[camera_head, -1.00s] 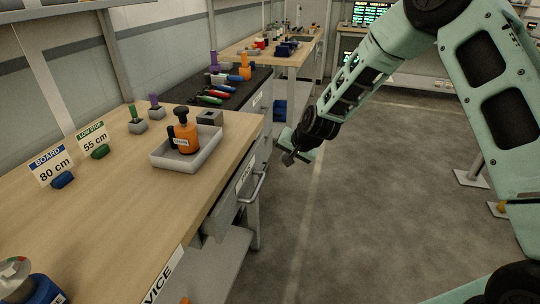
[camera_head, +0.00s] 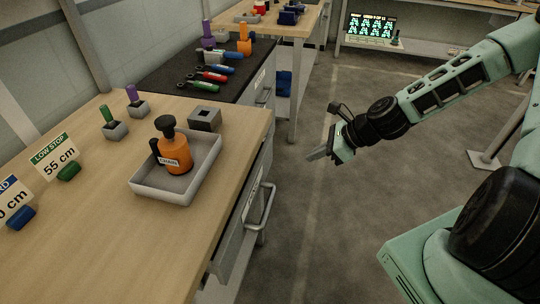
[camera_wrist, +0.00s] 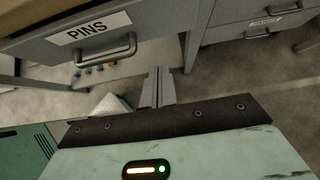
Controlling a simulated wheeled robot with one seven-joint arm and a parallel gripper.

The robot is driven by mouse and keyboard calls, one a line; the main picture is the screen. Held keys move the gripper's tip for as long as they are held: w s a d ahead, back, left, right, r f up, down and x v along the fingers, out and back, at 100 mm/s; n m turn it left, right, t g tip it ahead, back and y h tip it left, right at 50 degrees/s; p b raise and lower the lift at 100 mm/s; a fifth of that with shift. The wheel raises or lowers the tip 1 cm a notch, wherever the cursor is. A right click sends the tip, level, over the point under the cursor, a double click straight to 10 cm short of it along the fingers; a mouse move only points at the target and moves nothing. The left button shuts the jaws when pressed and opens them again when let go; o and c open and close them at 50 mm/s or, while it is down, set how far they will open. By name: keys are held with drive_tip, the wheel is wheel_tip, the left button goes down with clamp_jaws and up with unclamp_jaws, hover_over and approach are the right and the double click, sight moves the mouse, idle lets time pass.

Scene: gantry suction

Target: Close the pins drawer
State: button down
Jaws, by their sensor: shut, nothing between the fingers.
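The pins drawer (camera_wrist: 55,52) is a grey drawer under the wooden bench, with a white PINS label (camera_wrist: 90,28) and a bar handle (camera_wrist: 105,50). In the head view its handle (camera_head: 262,212) shows at the bench's right side, and the drawer front appears to stand a little out from the bench edge. How far it is open is hard to tell. My gripper (camera_head: 318,154) is shut and empty, out over the floor to the right of the drawer. In the wrist view the closed fingers (camera_wrist: 158,88) are right of the handle, apart from it.
A grey tray (camera_head: 150,187) with an orange CHAIN bottle (camera_head: 175,153) stands on the bench (camera_head: 95,235). A dark-topped bench with tools (camera_head: 212,75) lies beyond. In the wrist view another grey drawer unit (camera_wrist: 235,25) is at right. Floor beside the bench is clear.

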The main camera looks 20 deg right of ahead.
sight(266, 158)
drive_tip(key=x, duration=0.4)
drive_tip(key=a+r+x, duration=0.1)
drive_tip(key=x, duration=0.3)
drive_tip(key=w+x, duration=0.1)
drive_tip(key=x, duration=0.2)
drive_tip(key=shift+w+a, duration=0.1)
drive_tip(key=shift+a, duration=0.3)
drive_tip(key=shift+w+a+p, duration=0.3)
drive_tip(key=shift+w+a, duration=0.05)
drive_tip(key=shift+a, duration=0.05)
drive_tip(key=w+a, duration=0.2)
drive_tip(key=a, duration=0.1)
drive_tip(key=shift+w+a, duration=0.35)
drive_tip(key=shift+a+r, duration=0.1)
